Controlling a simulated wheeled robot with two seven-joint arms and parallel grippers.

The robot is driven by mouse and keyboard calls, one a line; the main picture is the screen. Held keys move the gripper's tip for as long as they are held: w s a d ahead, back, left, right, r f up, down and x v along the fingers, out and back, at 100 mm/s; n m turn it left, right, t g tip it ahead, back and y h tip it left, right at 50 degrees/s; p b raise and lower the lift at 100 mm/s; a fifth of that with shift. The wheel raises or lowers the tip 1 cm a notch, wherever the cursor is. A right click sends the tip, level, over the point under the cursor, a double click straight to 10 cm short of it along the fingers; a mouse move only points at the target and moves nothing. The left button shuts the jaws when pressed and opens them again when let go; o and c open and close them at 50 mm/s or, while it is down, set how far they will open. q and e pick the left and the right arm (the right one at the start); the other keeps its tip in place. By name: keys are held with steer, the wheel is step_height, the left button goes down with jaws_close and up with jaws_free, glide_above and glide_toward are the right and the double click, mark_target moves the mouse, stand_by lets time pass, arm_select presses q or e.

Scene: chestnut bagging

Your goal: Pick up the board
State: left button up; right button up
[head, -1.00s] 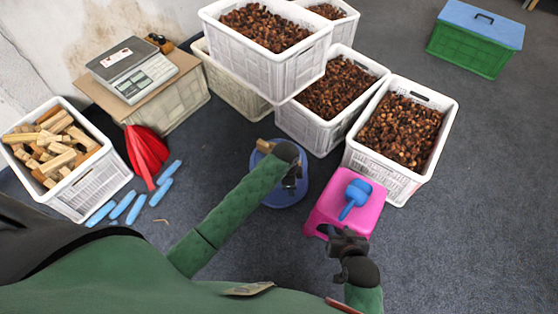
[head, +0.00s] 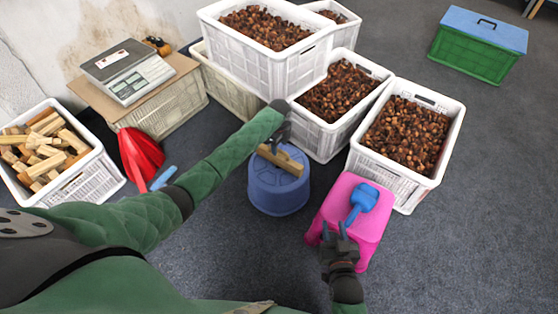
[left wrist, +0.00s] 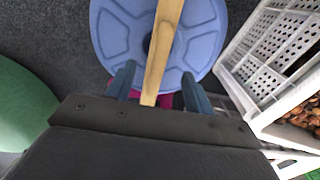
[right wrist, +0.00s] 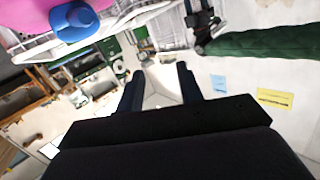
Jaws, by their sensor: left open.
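A light wooden board (head: 284,161) lies on top of a round blue stool (head: 277,193). In the left wrist view the board (left wrist: 163,45) runs lengthwise between my open left fingers, with the blue stool top (left wrist: 118,35) behind it. My left gripper (head: 275,146) is over the stool, at the board; I cannot tell whether either finger touches it. My right gripper (head: 335,234) is open and empty beside the pink stool (head: 366,226). In the right wrist view its fingers (right wrist: 160,85) stand apart with nothing between them.
A blue scoop (head: 362,200) lies on the pink stool. White crates of chestnuts (head: 428,177) stand behind and to the right. A crate of wood blocks (head: 88,185), a red scoop (head: 140,157) and a scale (head: 127,72) are on the left. Floor at right is clear.

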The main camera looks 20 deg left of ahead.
mark_target(279, 156)
arm_select(q)
steer(key=shift+f, duration=0.9)
steer(key=f, duration=0.2)
steer(key=f+b, duration=0.1)
steer(key=f, duration=0.1)
steer(key=shift+s+a+f, duration=0.1)
steer(key=shift+a+f, duration=0.1)
steer(key=shift+f, duration=0.3)
arm_select(e)
step_height(279, 156, up, 17)
steer(key=w+t+y, duration=0.1)
steer(key=w+t, duration=0.1)
steer(key=t, duration=0.4)
steer(key=shift+d, duration=0.3)
arm_select(q)
steer(key=c, duration=1.1)
steer(key=shift+r, duration=0.1)
